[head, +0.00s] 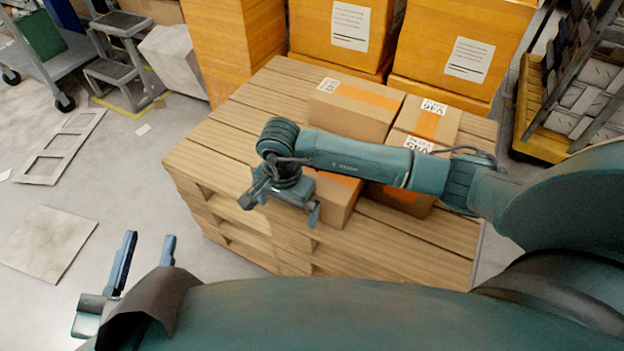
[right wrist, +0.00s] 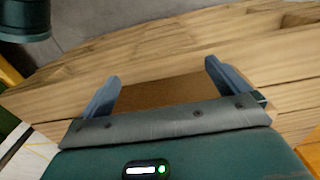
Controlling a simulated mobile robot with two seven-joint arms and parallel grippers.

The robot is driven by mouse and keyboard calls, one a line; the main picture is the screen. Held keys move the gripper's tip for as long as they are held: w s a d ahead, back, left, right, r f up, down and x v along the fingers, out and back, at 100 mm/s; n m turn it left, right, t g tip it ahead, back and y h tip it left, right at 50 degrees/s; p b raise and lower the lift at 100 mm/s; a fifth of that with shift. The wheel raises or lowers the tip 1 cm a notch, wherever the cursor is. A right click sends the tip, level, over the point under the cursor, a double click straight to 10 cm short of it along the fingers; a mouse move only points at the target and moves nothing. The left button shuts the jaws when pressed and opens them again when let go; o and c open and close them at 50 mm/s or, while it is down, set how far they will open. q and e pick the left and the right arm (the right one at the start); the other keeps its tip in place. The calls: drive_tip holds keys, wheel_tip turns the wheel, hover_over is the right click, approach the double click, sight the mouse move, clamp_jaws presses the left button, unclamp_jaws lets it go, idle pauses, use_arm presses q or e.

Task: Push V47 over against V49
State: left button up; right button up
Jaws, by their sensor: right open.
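Several brown cartons with orange tape stand on a wooden pallet (head: 232,130). One carton (head: 345,112) is at the back left, one (head: 442,122) at the back right. A front left carton (head: 340,208) and a front right carton (head: 405,200) are partly hidden by my right arm. The small labels are turned and partly covered; I cannot tell which carton is V47 or V49. My right gripper (head: 280,208) is open at the left end of the front left carton. In the right wrist view a brown carton face (right wrist: 165,93) shows between its fingers. My left gripper (head: 149,240) is open and empty, off the pallet.
Large orange boxes (head: 345,35) stand behind the pallet. A grey step stool (head: 120,55) and a trolley (head: 45,60) are at the back left. A yellow-based rack (head: 545,120) is at the right. The pallet's left part is bare. Flat sheets (head: 45,243) lie on the floor.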

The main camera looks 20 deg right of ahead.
sight(311, 172)
drive_tip(key=shift+d, duration=0.1)
idle(0.3)
drive_tip(key=shift+w+d+f+b, duration=0.1)
drive_tip(key=shift+w+d+b, duration=0.5)
drive_tip(key=shift+w+d, duration=0.6)
drive_tip(key=shift+w+d+b, duration=0.35)
drive_tip(key=shift+w+d, duration=0.05)
drive_tip(key=shift+d, duration=0.35)
drive_tip(key=shift+w+d+b, duration=0.45)
drive_tip(key=shift+w+d, duration=0.2)
drive_tip(key=shift+d, duration=0.2)
drive_tip(key=shift+w+d+b, duration=0.35)
drive_tip(key=shift+w+d, duration=0.15)
drive_tip(key=shift+d, duration=0.15)
drive_tip(key=shift+w+d+b, duration=0.35)
drive_tip(key=shift+w+d, duration=0.2)
drive_tip(key=shift+d, duration=0.1)
drive_tip(key=shift+w+d, duration=0.2)
drive_tip(key=shift+d, duration=0.15)
drive_tip(key=shift+w+d, duration=0.1)
use_arm(q)
drive_tip(key=shift+w+d+r+n+h, duration=0.1)
drive_tip(key=shift+d+r+n+h, duration=0.2)
drive_tip(key=shift+h, duration=0.4)
